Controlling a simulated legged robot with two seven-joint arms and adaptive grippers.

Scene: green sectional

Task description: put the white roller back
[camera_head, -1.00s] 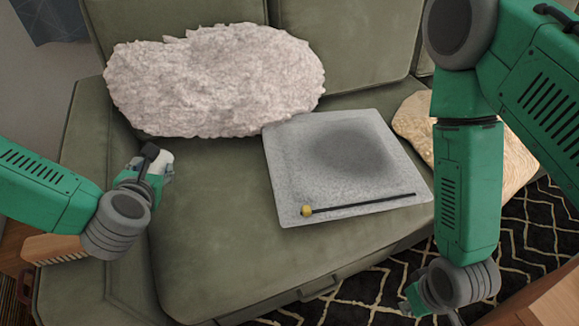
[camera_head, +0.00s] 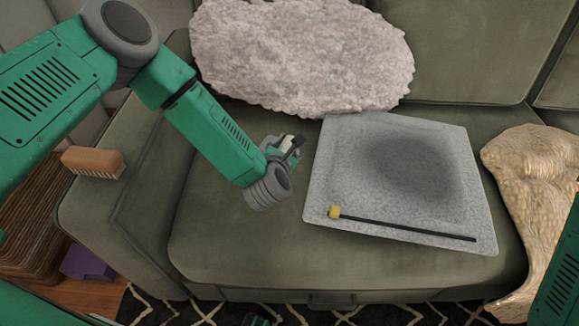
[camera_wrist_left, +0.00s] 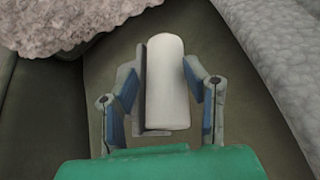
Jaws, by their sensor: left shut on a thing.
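The white roller (camera_wrist_left: 167,85) is a plain pale cylinder. In the left wrist view it stands lengthwise between the two fingers of my left gripper (camera_wrist_left: 160,95), which is shut on it. In the head view the left gripper (camera_head: 284,147) is over the sofa seat, left of the grey square cushion, and only a small white part of the roller (camera_head: 287,139) shows. The fingers and wrist hide the rest.
A grey square cushion (camera_head: 345,165) lies on the green sofa (camera_head: 230,245) with a black rod (camera_head: 410,227), yellow at one end, on it. A fluffy pale cushion (camera_head: 300,50) is behind. A wooden brush (camera_head: 92,160) sits on the left armrest. A gold throw (camera_head: 535,185) lies right. The front seat is clear.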

